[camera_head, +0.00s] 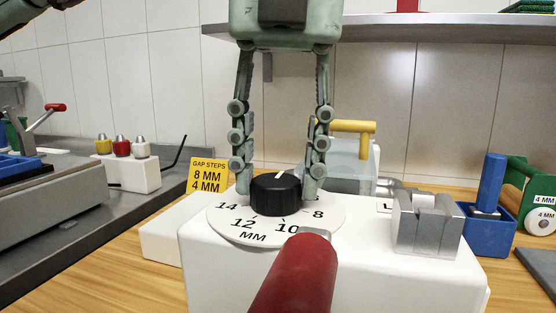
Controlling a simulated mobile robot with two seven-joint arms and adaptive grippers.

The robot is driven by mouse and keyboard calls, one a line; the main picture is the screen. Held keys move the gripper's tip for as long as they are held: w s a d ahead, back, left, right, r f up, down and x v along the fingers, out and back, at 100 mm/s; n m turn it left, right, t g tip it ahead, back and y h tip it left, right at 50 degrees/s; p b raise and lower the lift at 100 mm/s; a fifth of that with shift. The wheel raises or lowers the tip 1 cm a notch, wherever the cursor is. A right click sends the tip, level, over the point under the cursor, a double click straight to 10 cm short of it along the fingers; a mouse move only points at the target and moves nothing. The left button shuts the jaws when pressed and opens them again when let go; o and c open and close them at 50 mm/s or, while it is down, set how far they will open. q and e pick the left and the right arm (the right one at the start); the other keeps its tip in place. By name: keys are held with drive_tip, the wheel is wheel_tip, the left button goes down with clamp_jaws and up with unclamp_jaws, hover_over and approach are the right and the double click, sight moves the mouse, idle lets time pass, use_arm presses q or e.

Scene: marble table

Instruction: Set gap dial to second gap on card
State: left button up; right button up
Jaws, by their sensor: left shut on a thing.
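The gap dial has a black knob (276,196) on a round white scale plate (328,228) marked 14, 12, 10 and 8 with MM below. A white line on the knob's top points towards the back, away from the visible numbers. The yellow card (208,176) reads GAP STEPS, 8 MM, then 4 MM, and stands behind the dial to the left. My left gripper (277,192) comes down from above and is shut on the knob, one finger on each side. The scale's far side is hidden behind the knob and fingers. My right gripper is not in view.
The dial sits on a white housing (400,270) with a red handle (297,275) in front and a grey metal notched block (427,223) at right. A yellow handle (352,126) stands behind. A blue holder (487,229) and green stand are at far right.

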sight(286, 178)
use_arm(q)
drive_tip(key=o, duration=1.2)
drive_tip(key=shift+c, duration=0.2)
drive_tip(key=shift+r, duration=0.1)
wheel_tip(286, 178, up, 12)
drive_tip(key=shift+d, duration=0.35)
